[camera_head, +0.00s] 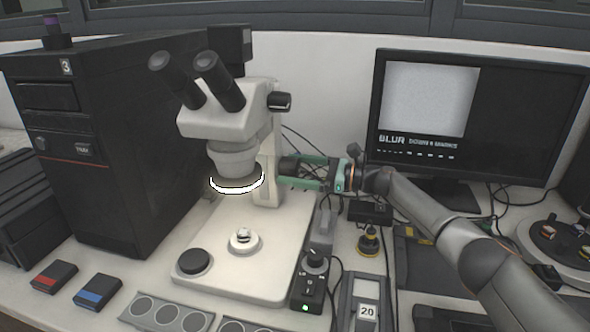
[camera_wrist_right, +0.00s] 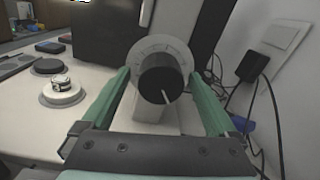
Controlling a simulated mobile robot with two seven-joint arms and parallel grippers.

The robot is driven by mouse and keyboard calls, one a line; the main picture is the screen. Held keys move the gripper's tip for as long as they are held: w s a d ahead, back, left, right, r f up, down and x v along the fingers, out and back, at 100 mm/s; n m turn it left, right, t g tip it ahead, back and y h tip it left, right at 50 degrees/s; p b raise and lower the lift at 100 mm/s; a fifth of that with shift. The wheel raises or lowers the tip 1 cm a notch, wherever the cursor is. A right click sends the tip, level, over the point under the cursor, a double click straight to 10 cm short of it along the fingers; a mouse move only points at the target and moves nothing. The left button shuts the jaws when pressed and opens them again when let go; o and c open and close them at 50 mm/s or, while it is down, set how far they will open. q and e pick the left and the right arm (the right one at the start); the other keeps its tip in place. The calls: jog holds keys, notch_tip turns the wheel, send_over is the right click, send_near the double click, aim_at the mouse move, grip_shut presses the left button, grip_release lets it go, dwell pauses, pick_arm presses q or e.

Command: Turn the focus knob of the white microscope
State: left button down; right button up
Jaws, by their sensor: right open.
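The white microscope (camera_head: 228,122) stands on its pale base, with two black eyepieces and a lit ring under its head. Its black focus knob (camera_head: 290,166) sticks out from the right side of the column. In the right wrist view the knob (camera_wrist_right: 163,84) shows end-on, with a white line on its face pointing down and slightly right. My right gripper (camera_head: 298,171) is open at the knob, its green fingers on either side of it. In the wrist view, gaps show between the fingers (camera_wrist_right: 160,92) and the knob. My left gripper is out of view.
A monitor (camera_head: 520,120) reading "BLUR" with a blank grey picture stands at the right. A black computer tower (camera_head: 110,140) is close on the left. A joystick box (camera_head: 310,285) and cables lie below my right gripper. A wall is close behind.

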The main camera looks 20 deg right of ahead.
jog(key=c, duration=1.4)
jog(key=shift+a+f+n+b, duration=0.1)
jog(key=shift+n+b, duration=0.2)
jog(key=shift+b, duration=0.1)
jog(key=shift+f+n+b, duration=0.1)
jog(key=shift+n+b, duration=0.7)
jog(key=shift+b, duration=0.05)
jog(key=shift+n+b, duration=0.6)
jog(key=shift+n, duration=0.4)
jog(key=o, duration=1.4)
jog(key=shift+r, duration=0.2)
